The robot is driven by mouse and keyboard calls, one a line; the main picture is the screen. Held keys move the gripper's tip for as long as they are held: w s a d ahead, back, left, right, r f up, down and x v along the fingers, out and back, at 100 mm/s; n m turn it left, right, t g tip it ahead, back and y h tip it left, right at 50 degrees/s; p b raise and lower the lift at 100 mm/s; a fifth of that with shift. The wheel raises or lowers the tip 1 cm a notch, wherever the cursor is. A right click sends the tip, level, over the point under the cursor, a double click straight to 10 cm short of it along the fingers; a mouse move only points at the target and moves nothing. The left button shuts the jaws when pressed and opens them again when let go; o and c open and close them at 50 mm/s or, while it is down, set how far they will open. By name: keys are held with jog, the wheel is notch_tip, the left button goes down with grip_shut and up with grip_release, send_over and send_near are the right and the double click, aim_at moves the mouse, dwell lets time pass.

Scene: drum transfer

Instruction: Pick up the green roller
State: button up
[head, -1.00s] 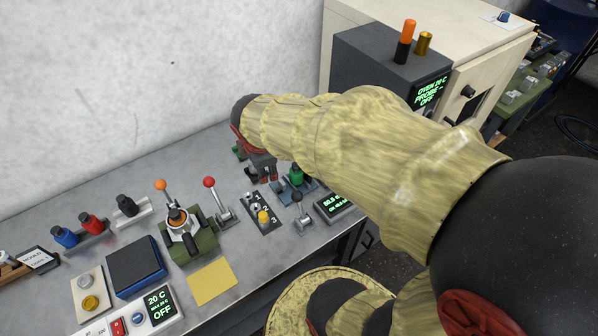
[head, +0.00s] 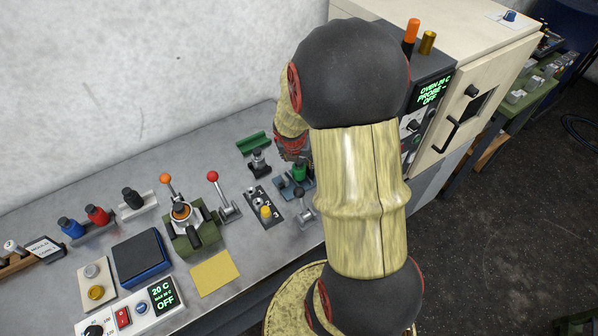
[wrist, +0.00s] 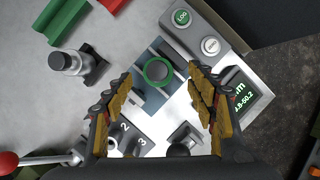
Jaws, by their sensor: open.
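The green roller (head: 299,173) stands on a blue-grey fixture (head: 284,187) near the bench's right end. In the wrist view the roller (wrist: 156,71) is seen from its end as a green ring around a grey centre. My gripper (wrist: 160,76) is open and empty, with a yellow-padded finger on either side of the roller in that view. I cannot tell the height left between the fingertips and the roller. In the head view my gripper (head: 294,155) is just behind the roller and partly hidden by my arm.
A dark cylinder on a stand (wrist: 68,62) and a green channel block (wrist: 62,18) are left of the roller in the wrist view. A numbered selector plate (head: 264,207), a black-knobbed lever (head: 301,197) and a display unit (wrist: 237,88) are close by. The oven (head: 470,75) stands to the right.

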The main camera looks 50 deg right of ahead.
aim_at(299, 170)
jog(key=b+x, duration=0.2)
jog(key=x, duration=0.2)
jog(key=shift+w+f, duration=0.25)
jog(key=shift+f, duration=0.1)
jog(key=shift+r, duration=0.1)
jog(key=shift+c, duration=0.5)
grip_shut()
